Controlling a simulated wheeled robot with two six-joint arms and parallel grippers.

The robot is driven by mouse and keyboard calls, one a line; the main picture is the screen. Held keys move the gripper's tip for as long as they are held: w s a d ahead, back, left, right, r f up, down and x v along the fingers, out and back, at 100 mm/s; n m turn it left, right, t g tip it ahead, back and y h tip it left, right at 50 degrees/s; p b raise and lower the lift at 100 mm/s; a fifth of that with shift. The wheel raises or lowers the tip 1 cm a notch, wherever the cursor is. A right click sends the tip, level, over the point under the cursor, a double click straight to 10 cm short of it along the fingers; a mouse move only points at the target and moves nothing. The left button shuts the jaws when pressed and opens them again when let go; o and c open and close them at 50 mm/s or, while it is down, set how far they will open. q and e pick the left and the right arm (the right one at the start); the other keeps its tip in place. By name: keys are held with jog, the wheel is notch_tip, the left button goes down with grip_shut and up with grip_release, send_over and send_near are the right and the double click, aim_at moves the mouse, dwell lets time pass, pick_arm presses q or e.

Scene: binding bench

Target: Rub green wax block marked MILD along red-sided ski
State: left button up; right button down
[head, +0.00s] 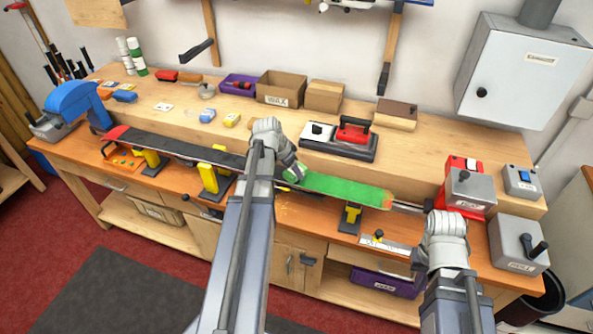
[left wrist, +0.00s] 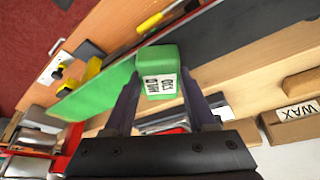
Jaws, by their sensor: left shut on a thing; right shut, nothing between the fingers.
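The ski lies base up across the bench on yellow-topped supports, with a red tip at the left. In the head view its base is black (head: 190,147) left of the wax block and green (head: 345,191) to the right. In the left wrist view, the green stretch (left wrist: 95,92) and black stretch (left wrist: 235,35) meet near the block. The block is at the ski's base; contact is hard to tell. My right gripper (head: 441,215) is shut and empty, right of the ski.
A blue clamp (head: 80,103) stands at the left end. Grey boxes (head: 470,188) stand at the right end.

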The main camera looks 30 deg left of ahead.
aim_at(277, 171)
pick_arm(q)
jog(key=shift+s+a+f, duration=0.1)
jog(key=shift+s+a, duration=0.1)
jog(key=shift+a, duration=0.65)
jog(key=shift+s+a, duration=0.2)
jog(key=shift+a, duration=0.65)
jog(key=shift+s+a, duration=0.25)
jog(key=shift+a, duration=0.6)
jog(key=shift+s+a, duration=0.2)
jog(key=shift+a, duration=0.6)
jog(key=shift+a, duration=0.1)
jog(key=shift+s+a, duration=0.2)
jog(key=shift+a, duration=0.8)
jog(key=shift+s+a, duration=0.25)
jog(key=shift+a, duration=0.8)
jog(key=shift+s+a, duration=0.2)
jog(key=shift+a, duration=0.8)
jog(key=shift+s+a, duration=0.1)
jog(key=shift+a, duration=0.15)
jog(key=shift+s+a, duration=0.2)
jog(key=shift+a, duration=0.65)
jog(key=shift+s+a, duration=0.2)
jog(key=shift+a, duration=0.6)
